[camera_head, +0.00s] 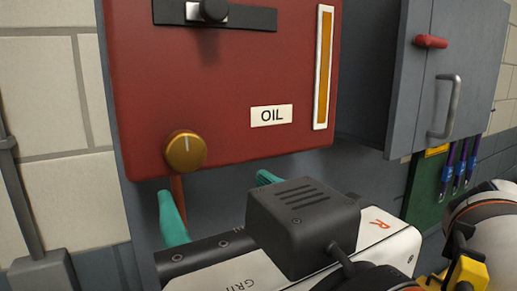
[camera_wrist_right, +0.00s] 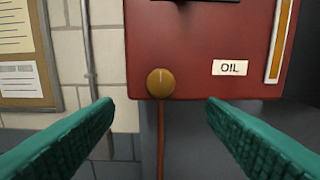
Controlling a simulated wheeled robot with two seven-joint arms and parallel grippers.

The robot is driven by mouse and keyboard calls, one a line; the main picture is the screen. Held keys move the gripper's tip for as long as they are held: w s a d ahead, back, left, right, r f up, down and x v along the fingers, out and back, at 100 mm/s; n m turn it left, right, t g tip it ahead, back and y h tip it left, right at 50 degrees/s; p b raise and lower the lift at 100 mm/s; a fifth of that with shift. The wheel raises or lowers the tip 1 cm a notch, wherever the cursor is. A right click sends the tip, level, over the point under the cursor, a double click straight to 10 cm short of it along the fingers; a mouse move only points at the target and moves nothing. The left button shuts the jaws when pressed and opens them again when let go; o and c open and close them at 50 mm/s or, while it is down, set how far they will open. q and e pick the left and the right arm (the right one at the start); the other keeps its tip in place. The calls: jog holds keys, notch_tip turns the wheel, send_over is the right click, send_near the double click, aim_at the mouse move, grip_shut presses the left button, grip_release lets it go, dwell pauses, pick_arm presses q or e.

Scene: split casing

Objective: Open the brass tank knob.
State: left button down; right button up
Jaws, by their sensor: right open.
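The brass tank knob (camera_head: 186,151) is a round knob with a pale mark at its top edge. It sits on the lower left of the red oil tank (camera_head: 220,75). In the right wrist view the knob (camera_wrist_right: 160,82) shows ahead, between the two teal fingers and a little above their tips. My right gripper (camera_head: 220,205) is open and empty, below and in front of the tank. Its fingers (camera_wrist_right: 160,108) are wide apart and do not appear to touch the knob. My left gripper is not in view.
An "OIL" label (camera_head: 271,115) and an amber sight gauge (camera_head: 324,68) are on the tank. A black slider (camera_head: 213,12) is above. A reddish pipe (camera_wrist_right: 161,135) runs down below the knob. A grey cabinet (camera_head: 440,75) with a red handle stands right. A noticeboard (camera_wrist_right: 25,55) hangs left.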

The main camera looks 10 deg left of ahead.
aim_at(187, 155)
jog(key=p+x, duration=0.2)
jog(key=x, duration=0.9)
jog(key=shift+w+p, duration=0.3)
jog(key=shift+p, duration=0.1)
jog(key=shift+w+a, duration=0.15)
jog(key=shift+a, duration=0.15)
jog(key=c, duration=1)
